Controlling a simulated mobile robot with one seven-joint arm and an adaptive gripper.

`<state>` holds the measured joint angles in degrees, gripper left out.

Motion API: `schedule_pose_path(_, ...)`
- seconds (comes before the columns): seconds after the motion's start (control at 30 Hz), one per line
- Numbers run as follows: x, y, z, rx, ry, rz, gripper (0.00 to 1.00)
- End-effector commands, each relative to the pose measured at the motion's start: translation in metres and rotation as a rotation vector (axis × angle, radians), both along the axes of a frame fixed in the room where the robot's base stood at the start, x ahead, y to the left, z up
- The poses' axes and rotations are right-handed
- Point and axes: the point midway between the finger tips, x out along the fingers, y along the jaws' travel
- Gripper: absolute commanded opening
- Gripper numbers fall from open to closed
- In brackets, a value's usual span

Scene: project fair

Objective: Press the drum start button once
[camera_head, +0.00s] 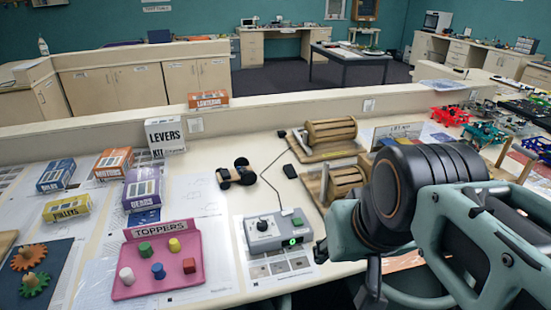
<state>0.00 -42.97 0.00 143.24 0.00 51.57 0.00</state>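A grey control box (262,243) sits on the bench at centre, left of my arm. Its top has a dark dial (262,225) and a small green square button (297,221). A round green light (291,242) glows on its front face. Two wooden drums on wooden bases stand behind it, a far drum (330,130) and a near drum (347,178). My arm fills the right side and hides part of the near drum's surroundings. Dark parts at its lower left end, seemingly my gripper (370,285), are right of the box and apart from it; its fingers are not clear.
A pink TOPPERS tray (205,250) with several coloured pegs stands left of the box. Several kit boxes, including a purple box (142,188), stand farther left. A black wheeled object (237,173) and a cable lie behind the box. A printed sheet (280,265) lies under it.

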Motion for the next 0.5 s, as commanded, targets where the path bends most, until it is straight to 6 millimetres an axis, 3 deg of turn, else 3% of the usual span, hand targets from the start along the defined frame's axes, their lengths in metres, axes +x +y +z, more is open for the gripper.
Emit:
schedule_pose_path(0.03,0.0000,0.0000,0.0000,0.000,0.000,0.000,0.27)
schedule_pose_path(0.3,0.0000,0.0000,0.0000,0.000,0.000,0.000,0.00)
schedule_pose_path(0.5,0.0000,0.0000,0.0000,0.000,0.000,0.000,0.00)
